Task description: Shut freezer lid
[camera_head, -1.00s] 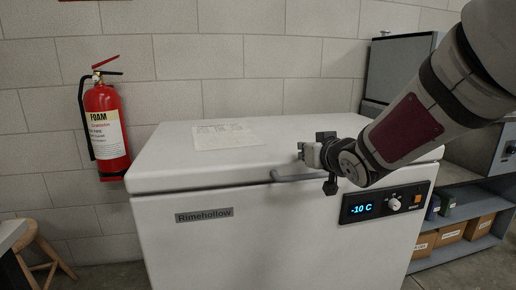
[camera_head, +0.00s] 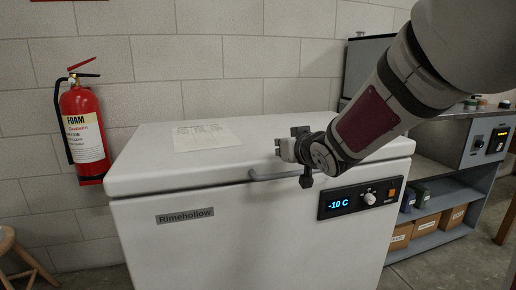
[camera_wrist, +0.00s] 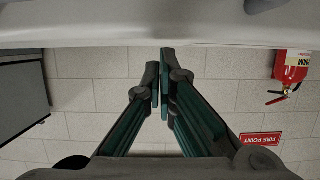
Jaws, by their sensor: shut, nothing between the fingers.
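The white chest freezer (camera_head: 240,245) stands against the block wall in the head view. Its lid (camera_head: 150,165) lies flat on the body, with only a thin seam along the front. A grey handle (camera_head: 268,175) sits at the lid's front edge. My gripper (camera_head: 280,148) is shut and empty, over the lid's front part just above the handle. Whether it touches the lid I cannot tell. In the wrist view my gripper (camera_wrist: 163,55) shows its fingertips together, close to a pale edge that looks like the lid (camera_wrist: 100,25).
A fire extinguisher (camera_head: 83,130) hangs on the wall left of the freezer. A wooden stool (camera_head: 10,250) stands at lower left. Right of the freezer is a shelf unit with boxes (camera_head: 425,228) and a device (camera_head: 488,140) on top. A paper sheet (camera_head: 203,136) lies on the lid.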

